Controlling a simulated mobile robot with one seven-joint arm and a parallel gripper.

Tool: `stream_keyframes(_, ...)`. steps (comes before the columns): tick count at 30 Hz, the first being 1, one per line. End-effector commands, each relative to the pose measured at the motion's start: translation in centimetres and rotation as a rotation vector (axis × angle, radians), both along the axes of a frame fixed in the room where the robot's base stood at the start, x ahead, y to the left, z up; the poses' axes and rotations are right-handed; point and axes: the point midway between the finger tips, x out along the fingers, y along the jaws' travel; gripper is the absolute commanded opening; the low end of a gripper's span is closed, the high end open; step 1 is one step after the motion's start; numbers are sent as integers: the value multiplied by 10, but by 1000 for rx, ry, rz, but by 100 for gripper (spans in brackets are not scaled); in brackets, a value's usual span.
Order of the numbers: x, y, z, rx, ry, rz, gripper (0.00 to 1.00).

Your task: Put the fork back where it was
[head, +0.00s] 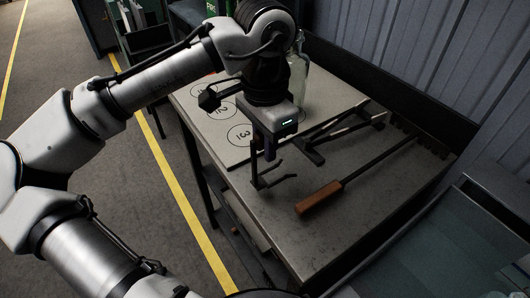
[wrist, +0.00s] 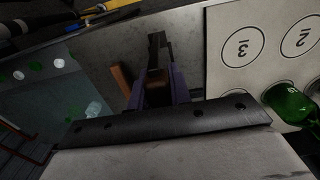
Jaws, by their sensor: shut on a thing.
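My gripper (head: 265,172) points down above the near part of the grey table (head: 375,225), right of the numbered circles. It is shut on a dark, thin piece with two prongs pointing right, which I take to be the fork (head: 280,181). In the wrist view my gripper (wrist: 158,85) has its fingers close together around a dark bar, brownish at its near part. How the piece sits between the fingers is hard to tell in the dark. It looks clear of the wooden-handled tool.
A long tool with a wooden handle (head: 318,198) and a toothed dark end lies to the right. Dark metal bars (head: 345,127) lie behind my gripper. A white board (head: 210,98) with numbered circles and a glass bottle (head: 299,80) are at the back. The table's near right is clear.

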Motion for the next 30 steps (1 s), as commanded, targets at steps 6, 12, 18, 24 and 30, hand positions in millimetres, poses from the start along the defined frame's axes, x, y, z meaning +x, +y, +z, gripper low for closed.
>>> stream_keyframes(6,0,0,-30,1,1,0,0)
stream_keyframes(12,0,0,-33,0,0,-1,0)
stream_keyframes(18,0,0,-36,-1,1,0,0)
stream_keyframes(24,0,0,-36,0,0,0,41)
stream_keyframes(30,0,0,-36,1,1,0,42)
